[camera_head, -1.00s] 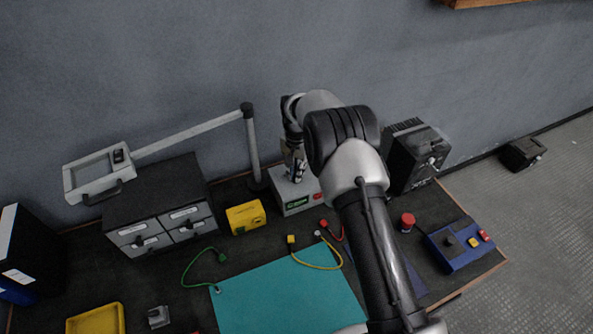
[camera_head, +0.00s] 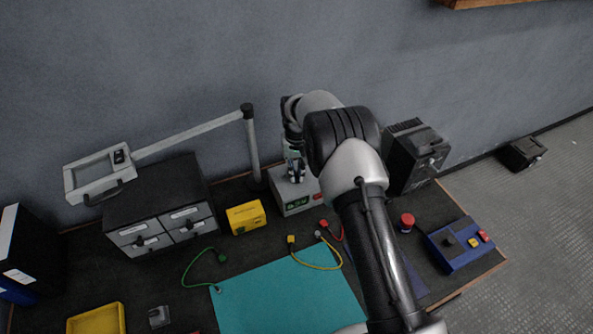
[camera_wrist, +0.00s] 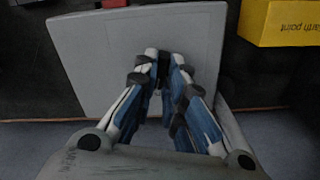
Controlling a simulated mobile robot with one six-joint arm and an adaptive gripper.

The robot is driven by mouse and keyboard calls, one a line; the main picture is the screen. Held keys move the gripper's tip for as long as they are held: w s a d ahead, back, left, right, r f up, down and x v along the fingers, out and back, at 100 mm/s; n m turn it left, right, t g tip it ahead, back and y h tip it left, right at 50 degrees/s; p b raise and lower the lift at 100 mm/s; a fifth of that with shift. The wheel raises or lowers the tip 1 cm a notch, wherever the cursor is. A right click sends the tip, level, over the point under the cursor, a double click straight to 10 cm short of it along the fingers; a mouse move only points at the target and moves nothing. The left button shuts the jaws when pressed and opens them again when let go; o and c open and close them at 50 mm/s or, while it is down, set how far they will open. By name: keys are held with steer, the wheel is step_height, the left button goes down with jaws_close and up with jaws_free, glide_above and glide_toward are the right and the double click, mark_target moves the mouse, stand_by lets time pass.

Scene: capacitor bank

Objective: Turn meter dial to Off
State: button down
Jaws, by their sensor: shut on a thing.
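The meter is a grey box (camera_head: 283,197) with a green display (camera_head: 297,203) and a red spot on its front, standing near the back of the bench. Its broad grey top (camera_wrist: 90,50) fills the middle of the wrist view. My gripper (camera_head: 295,179) points down onto this top. In the wrist view, the fingertips of my gripper (camera_wrist: 163,58) are close together over the top, shut on the dial. The dial is almost wholly hidden by the fingers, so its pointer and markings cannot be read.
A yellow earth point box (camera_head: 246,217) stands left of the meter; it also shows in the wrist view (camera_wrist: 285,22). Grey drawers (camera_head: 160,232), a black unit (camera_head: 413,165), a red button (camera_head: 407,222) and a blue control box (camera_head: 459,246) stand around. Cables lie in front.

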mark_target(296, 174)
steer(key=n, duration=1.3)
steer(key=shift+n, duration=0.4)
stand_by(0.3)
steer(key=c, duration=1.7)
jaws_free()
steer(key=shift+o, duration=0.2)
step_height(296, 174, up, 12)
